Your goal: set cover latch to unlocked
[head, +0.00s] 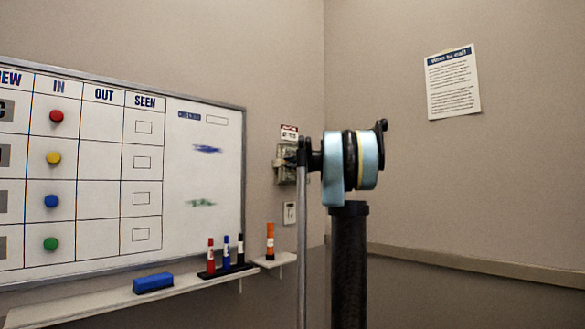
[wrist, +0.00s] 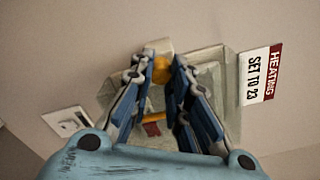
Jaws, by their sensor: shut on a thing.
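The wall box with its cover (wrist: 215,70) fills the middle of the wrist view, tilted in the picture. In the head view the box (head: 285,165) is on the wall right of the whiteboard, partly hidden by my arm. The yellow-orange cover latch (wrist: 162,74) is at the top of the box in the wrist view. My gripper (wrist: 160,78) is shut on the latch, with a blue-padded finger on each side. An orange bar and a small red part (wrist: 151,129) show lower, between the fingers. I cannot read the latch's setting.
A "HEATING SET TO 23" sign (wrist: 258,74) is beside the box. A wall switch (wrist: 68,122) is on the other side. In the head view, the whiteboard (head: 180,235), marker shelf (head: 75,312) and orange marker (head: 270,241) lie left of my arm. A notice (head: 454,84) hangs right.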

